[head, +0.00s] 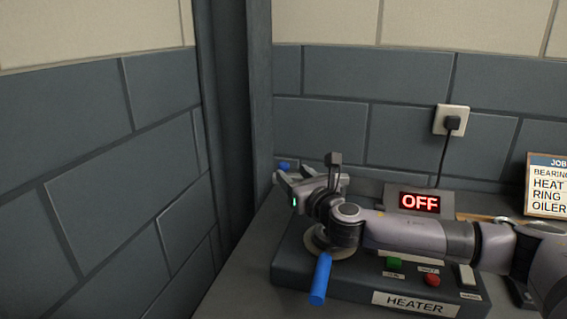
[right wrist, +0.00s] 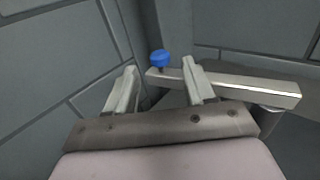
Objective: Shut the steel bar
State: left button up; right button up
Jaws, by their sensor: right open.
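The steel bar (right wrist: 245,88) shows in the right wrist view as a long bright bar running from the right towards the middle. A blue knob (right wrist: 160,57) stands at its left end. In the head view the knob (head: 285,165) shows just past my right gripper, and my gripper and arm hide most of the bar. My right gripper (head: 287,185) is open and empty. In the right wrist view its fingertips (right wrist: 159,70) lie either side of the knob in the picture; I cannot tell whether the knob is between them in depth. My left gripper is not in view.
The dark heater (head: 415,302) sits below my right arm, with a blue handle (head: 320,280), a green button (head: 394,263), a red button (head: 432,280) and a display (head: 419,203) reading OFF. A dark column (head: 230,110) and tiled walls stand close behind. A job card (head: 547,185) is at right.

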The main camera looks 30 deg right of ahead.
aim_at(287, 168)
jog(key=shift+w+d, duration=0.15)
jog(key=shift+w, duration=0.9)
jog(key=shift+w+d, duration=0.2)
jog(key=shift+w, duration=0.8)
jog(key=shift+w+d, duration=0.15)
jog(key=shift+w, duration=0.9)
grip_shut()
jog(key=shift+d, duration=0.1)
